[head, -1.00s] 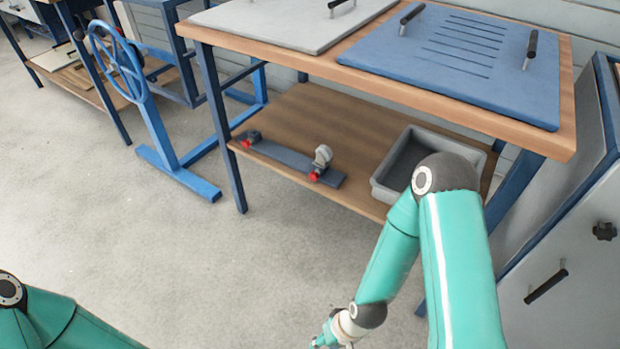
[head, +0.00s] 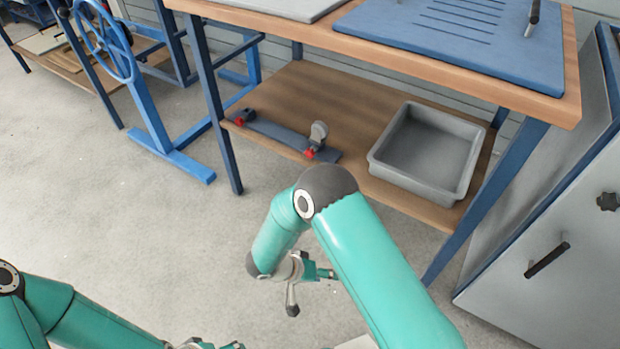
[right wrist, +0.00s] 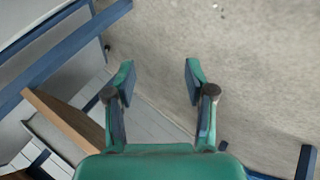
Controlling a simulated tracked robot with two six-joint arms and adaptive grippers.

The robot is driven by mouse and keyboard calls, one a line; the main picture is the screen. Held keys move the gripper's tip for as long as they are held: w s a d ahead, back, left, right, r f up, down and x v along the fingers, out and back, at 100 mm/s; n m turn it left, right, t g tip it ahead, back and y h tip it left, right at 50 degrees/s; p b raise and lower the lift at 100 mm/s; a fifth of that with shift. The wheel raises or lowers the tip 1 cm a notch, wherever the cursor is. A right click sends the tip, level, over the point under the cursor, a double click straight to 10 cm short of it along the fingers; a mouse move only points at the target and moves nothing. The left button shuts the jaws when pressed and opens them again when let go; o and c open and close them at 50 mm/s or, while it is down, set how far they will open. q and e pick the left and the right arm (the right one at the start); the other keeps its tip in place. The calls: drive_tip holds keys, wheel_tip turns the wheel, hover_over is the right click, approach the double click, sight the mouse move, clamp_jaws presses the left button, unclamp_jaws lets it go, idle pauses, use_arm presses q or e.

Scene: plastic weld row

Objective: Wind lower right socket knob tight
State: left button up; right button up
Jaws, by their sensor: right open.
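On the lower shelf, a dark grey bar (head: 275,134) carries a socket with red parts at each end. The right one has a round grey knob (head: 319,131) above a red piece; the left one (head: 243,117) is smaller in view. My right gripper (head: 308,280) hangs over the floor in front of the shelf, apart from the bar. The right wrist view shows its two fingers (right wrist: 159,75) spread with nothing between them. My left gripper (head: 215,345) is cut off by the bottom edge, so its jaws are unclear.
A grey bin (head: 425,150) sits on the shelf right of the bar. The wooden tabletop (head: 440,62) overhangs the shelf. A blue handwheel stand (head: 150,110) is at left, a grey cabinet (head: 560,230) at right. The floor before the shelf is clear.

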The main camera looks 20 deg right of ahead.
drive_tip(key=w+a+r+m+t+h, duration=0.35)
drive_tip(key=w+r+t, duration=0.3)
drive_tip(key=w, duration=0.55)
drive_tip(key=m+t+h+b, duration=0.1)
drive_tip(key=m+t+h, duration=0.2)
drive_tip(key=t, duration=0.2)
approach(308, 154)
drive_tip(key=b+x, duration=0.4)
drive_tip(key=x, duration=0.5)
drive_tip(key=shift+d, duration=0.1)
